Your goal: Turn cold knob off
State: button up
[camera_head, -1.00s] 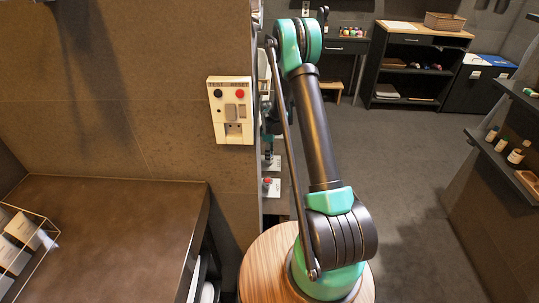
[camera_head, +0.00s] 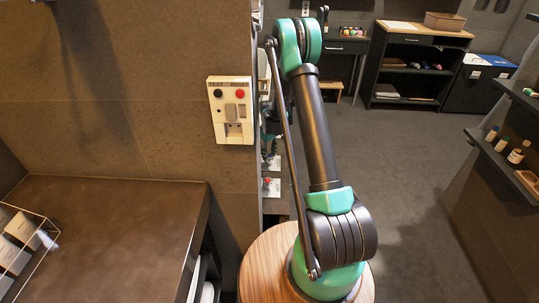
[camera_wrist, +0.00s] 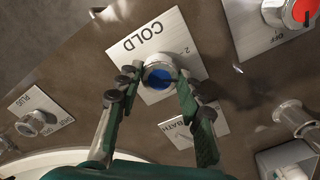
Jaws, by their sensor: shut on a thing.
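The cold knob (camera_wrist: 160,74) has a silver rim and a blue centre, in the middle of the wrist view. It sits on a pale plate (camera_wrist: 157,38) marked COLD, which appears upside down. My gripper (camera_wrist: 157,86) has one dark green finger on each side of the knob and is shut on it. The fingertips cover part of the plate, and any pointer on the knob is hard to make out. In the head view the cold knob and gripper cannot be made out clearly behind the wall edge and my arm.
A red-centred knob (camera_wrist: 302,12) on another plate is at the wrist view's upper right. A metal fitting (camera_wrist: 296,118) sticks out at the right. A small labelled plate (camera_wrist: 40,120) lies left. In the head view, a TEST/RESET panel (camera_head: 231,88) is on the wall beside my arm.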

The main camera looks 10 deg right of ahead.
aim_at(269, 156)
jog(key=m, duration=1.1)
jog(key=shift+a, duration=0.1)
jog(key=shift+m, duration=0.3)
dwell(0.3)
jog(key=o, duration=1.2)
jog(key=shift+c, duration=0.2)
notch_tip(269, 156, up, 12)
